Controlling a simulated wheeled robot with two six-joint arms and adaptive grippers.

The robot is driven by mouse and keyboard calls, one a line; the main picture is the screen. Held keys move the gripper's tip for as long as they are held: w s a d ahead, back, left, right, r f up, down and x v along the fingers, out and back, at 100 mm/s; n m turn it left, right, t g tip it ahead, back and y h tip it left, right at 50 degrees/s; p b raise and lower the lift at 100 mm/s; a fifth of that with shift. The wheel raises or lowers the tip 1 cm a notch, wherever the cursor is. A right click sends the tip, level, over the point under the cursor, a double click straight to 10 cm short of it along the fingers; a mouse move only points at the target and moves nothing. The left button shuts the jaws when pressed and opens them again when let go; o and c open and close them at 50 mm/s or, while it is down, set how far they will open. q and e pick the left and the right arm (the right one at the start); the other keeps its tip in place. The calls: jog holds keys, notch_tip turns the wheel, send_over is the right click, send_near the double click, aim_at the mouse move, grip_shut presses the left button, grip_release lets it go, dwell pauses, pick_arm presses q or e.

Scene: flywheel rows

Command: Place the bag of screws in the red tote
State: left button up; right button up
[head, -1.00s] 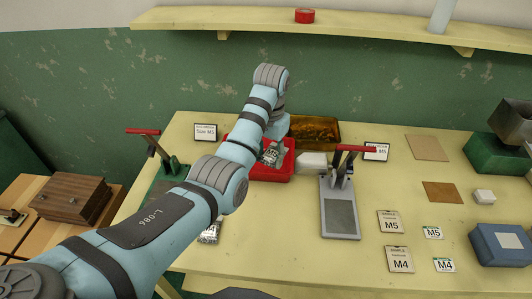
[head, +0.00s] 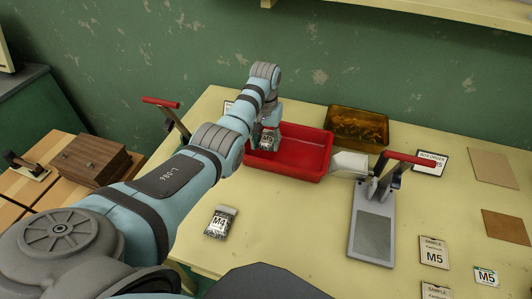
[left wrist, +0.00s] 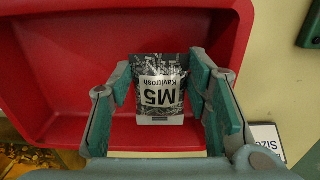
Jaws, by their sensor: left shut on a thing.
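The red tote (head: 305,158) stands on the table in the middle of the head view. It fills much of the left wrist view (left wrist: 60,85). My left gripper (head: 267,129) is at the tote's left end in the head view. In the left wrist view its fingers (left wrist: 160,78) are shut on a clear bag of screws labelled M5 (left wrist: 158,98). The bag also shows below the gripper in the head view (head: 267,142). It is within the tote's outline; I cannot tell whether it touches the floor. My right gripper is not in view.
Another bag, marked M4 (head: 220,222), lies on the table in front. An amber bin (head: 357,127) of parts stands behind the tote. A grey press with a red handle (head: 373,222) stands to the right, and a white scoop-like piece (head: 348,163) lies beside the tote.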

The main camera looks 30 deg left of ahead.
aim_at(265, 144)
pick_arm(q)
jog(key=f, duration=0.2)
jog(key=f+b, duration=0.1)
jog(key=shift+s+d+f, duration=0.1)
jog(key=shift+s+f, duration=0.05)
jog(key=shift+s, duration=0.15)
jog(key=shift+w+f, duration=0.1)
jog(key=shift+f, duration=0.2)
jog(key=o, duration=1.2)
jog(key=shift+r, duration=0.1)
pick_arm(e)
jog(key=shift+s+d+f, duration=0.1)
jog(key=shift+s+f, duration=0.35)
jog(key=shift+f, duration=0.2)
pick_arm(q)
notch_tip(265, 144, up, 12)
jog(key=p, duration=0.2)
jog(key=shift+r+p, duration=0.15)
jog(key=shift+p, duration=0.15)
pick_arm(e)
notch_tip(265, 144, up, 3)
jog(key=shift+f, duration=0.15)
